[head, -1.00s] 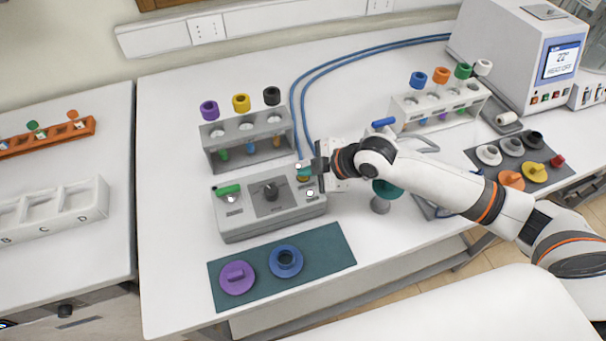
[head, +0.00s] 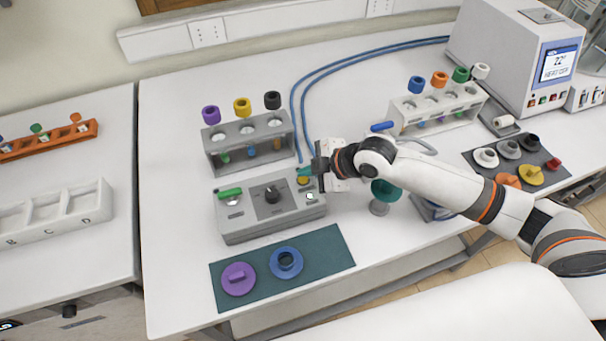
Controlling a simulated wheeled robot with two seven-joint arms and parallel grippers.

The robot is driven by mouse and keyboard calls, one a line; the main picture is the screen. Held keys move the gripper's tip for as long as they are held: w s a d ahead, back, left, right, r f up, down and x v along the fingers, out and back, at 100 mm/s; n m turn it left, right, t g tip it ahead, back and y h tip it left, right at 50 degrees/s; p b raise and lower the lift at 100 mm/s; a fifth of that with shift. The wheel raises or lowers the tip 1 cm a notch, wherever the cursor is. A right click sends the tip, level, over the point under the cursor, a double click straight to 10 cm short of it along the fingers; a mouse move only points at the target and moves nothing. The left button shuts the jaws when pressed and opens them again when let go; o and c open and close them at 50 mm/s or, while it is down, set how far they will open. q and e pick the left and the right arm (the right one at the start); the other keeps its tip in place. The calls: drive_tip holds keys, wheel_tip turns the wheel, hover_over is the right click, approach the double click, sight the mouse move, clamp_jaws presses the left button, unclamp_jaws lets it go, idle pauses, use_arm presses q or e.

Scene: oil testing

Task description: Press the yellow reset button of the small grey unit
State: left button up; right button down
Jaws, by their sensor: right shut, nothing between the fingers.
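The small grey unit (head: 250,227) stands on the white table left of centre in the head view. The yellow reset button (head: 303,181) is at the unit's right rear corner, partly hidden by my gripper. My right gripper (head: 307,171) is shut and empty, its fingertips right over the button. I cannot tell whether they touch it. My left gripper is not in view.
A grey rack (head: 228,165) with capped tubes stands right behind the unit. A dark green mat (head: 313,262) with a purple and a blue cap lies in front. Blue hoses (head: 345,62) run behind.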

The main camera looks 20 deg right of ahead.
wheel_tip(320, 180, up, 5)
drive_tip(key=p, duration=0.5)
drive_tip(key=shift+r, duration=0.1)
idle(0.5)
idle(0.5)
